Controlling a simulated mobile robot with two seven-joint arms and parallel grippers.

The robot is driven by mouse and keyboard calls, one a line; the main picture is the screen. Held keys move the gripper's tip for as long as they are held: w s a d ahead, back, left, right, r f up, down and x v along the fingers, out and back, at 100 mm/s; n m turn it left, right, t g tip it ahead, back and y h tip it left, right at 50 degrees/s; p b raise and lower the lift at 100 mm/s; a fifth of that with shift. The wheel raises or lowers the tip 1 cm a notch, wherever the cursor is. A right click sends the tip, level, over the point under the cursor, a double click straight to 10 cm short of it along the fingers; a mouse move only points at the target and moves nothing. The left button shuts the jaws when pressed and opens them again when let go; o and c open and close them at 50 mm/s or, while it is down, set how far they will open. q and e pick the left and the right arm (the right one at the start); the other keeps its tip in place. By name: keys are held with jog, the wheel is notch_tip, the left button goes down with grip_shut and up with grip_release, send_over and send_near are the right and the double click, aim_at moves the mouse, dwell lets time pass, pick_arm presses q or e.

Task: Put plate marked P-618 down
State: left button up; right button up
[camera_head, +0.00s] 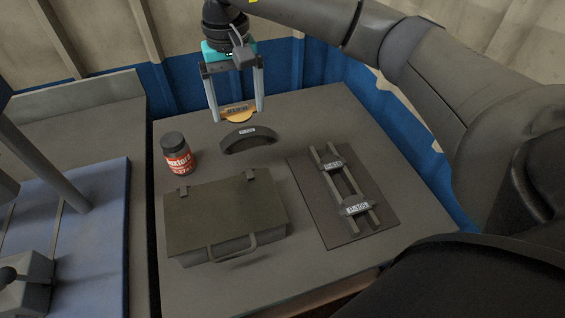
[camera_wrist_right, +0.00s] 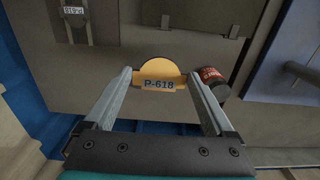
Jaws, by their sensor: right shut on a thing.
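The orange-yellow plate marked P-618 (camera_wrist_right: 159,85) is between the fingertips of my right gripper (camera_head: 238,117), which is shut on it at both sides. It also shows in the head view (camera_head: 238,113), apparently above the far part of the table (camera_head: 305,115). I cannot tell the exact gap below it. A dark curved brake shoe (camera_head: 248,141) with a small white label lies just in front of it. In the right wrist view the gripper (camera_wrist_right: 159,76) frames the plate, with its label readable. My left gripper is not in view.
A dark case (camera_head: 225,217) with a handle fills the near left. A red-labelled jar (camera_head: 176,155) stands behind its left corner. A railed fixture with labelled blocks (camera_head: 345,185) rests on a dark mat (camera_head: 380,215) at right. Bare table lies around the far edge.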

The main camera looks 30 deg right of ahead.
jog(key=shift+w+d+f, duration=0.1)
jog(key=shift+w, duration=0.05)
jog(key=b, duration=0.1)
send_over(248, 168)
jog(key=s+a, duration=0.1)
jog(key=s, duration=0.1)
jog(key=f, duration=1.5)
jog(key=shift+s+f, duration=0.2)
jog(key=shift+f, duration=2.1)
jog(key=shift+f+b, duration=0.2)
jog(key=shift+b, duration=0.2)
jog(key=o, duration=1.3)
jog(key=shift+c, duration=0.2)
